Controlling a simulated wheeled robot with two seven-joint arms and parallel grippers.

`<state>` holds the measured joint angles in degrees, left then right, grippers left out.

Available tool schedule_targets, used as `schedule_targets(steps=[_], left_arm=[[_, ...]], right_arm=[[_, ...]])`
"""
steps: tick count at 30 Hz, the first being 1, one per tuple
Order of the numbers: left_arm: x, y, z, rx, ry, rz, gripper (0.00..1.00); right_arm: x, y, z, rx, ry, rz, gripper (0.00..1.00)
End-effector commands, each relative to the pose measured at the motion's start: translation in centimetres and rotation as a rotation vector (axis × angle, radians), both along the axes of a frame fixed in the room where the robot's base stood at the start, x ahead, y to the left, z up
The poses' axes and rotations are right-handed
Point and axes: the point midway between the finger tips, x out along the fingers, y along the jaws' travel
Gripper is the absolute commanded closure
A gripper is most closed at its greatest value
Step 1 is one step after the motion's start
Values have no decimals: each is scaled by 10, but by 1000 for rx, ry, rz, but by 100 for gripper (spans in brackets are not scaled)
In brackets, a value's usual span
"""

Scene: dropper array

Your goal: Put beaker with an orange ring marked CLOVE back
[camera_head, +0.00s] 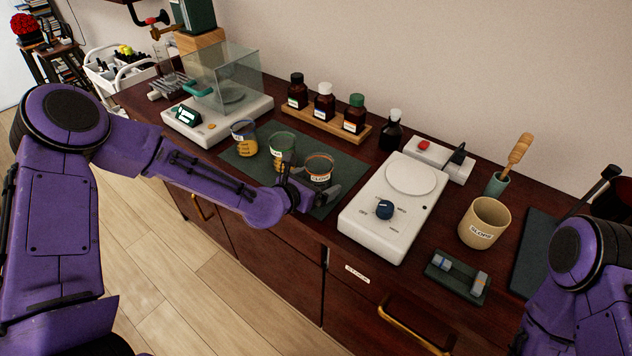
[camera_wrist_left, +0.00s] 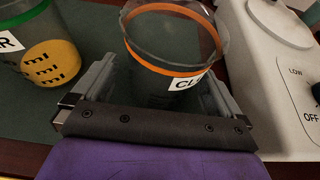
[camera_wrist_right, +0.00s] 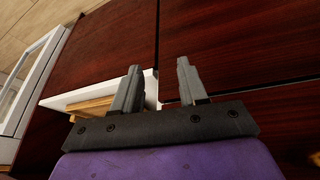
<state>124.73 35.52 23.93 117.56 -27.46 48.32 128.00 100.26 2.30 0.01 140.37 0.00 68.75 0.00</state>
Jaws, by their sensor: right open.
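The beaker with an orange ring and a CLOVE label (camera_head: 319,165) stands upright on the dark green mat (camera_head: 350,168), at the right of the row of beakers. It also shows in the left wrist view (camera_wrist_left: 172,45). My left gripper (camera_head: 312,192) is low at the beaker's near side, with its fingers apart. In the left wrist view the fingers (camera_wrist_left: 158,92) spread to either side of the beaker's near part, with a gap at the left finger. My right gripper (camera_wrist_right: 158,85) is open and empty in front of dark red wood panels.
A green-ringed beaker (camera_head: 282,148) and a blue-ringed beaker (camera_head: 244,138) with yellow contents stand to the left. A white hotplate (camera_head: 392,205) is close on the right. A wooden rack (camera_head: 310,122) with several bottles stands behind. A beige mug (camera_head: 484,224) is further right.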

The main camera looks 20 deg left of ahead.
Motion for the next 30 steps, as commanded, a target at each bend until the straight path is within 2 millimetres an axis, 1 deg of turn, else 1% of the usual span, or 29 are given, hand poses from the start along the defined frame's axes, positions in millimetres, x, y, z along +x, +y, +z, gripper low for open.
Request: schedule_targets(steps=[5, 7, 8, 11, 12, 17, 19, 21, 24, 30], left_arm=[[0, 0, 2, 0, 0, 0, 0], [0, -1, 8, 0, -1, -1, 0], [-2, 1, 8, 0, -1, 0, 0], [-19, 8, 13, -5, 0, 3, 0], [-29, 10, 17, -8, -1, 2, 0], [-67, 25, 36, -6, -3, 4, 0], [-82, 28, 42, -9, -2, 1, 0], [-90, 34, 47, -3, -2, 3, 0], [-100, 37, 50, -1, -2, 1, 0], [-105, 37, 51, -1, 0, -1, 0]], right_arm=[[0, 0, 1, 0, 0, 0, 57], [0, 0, 7, 0, 0, 0, 57], [0, 0, 6, 0, 0, 0, 57], [0, 0, 0, 0, 0, 0, 57], [0, 0, -2, 0, 0, 0, 57], [0, 0, -2, 0, 0, 0, 57], [0, 0, -2, 0, 0, 0, 57], [0, 0, 0, 0, 0, 0, 57], [0, 0, 1, 0, 0, 0, 57], [0, 0, 1, 0, 0, 0, 57]])
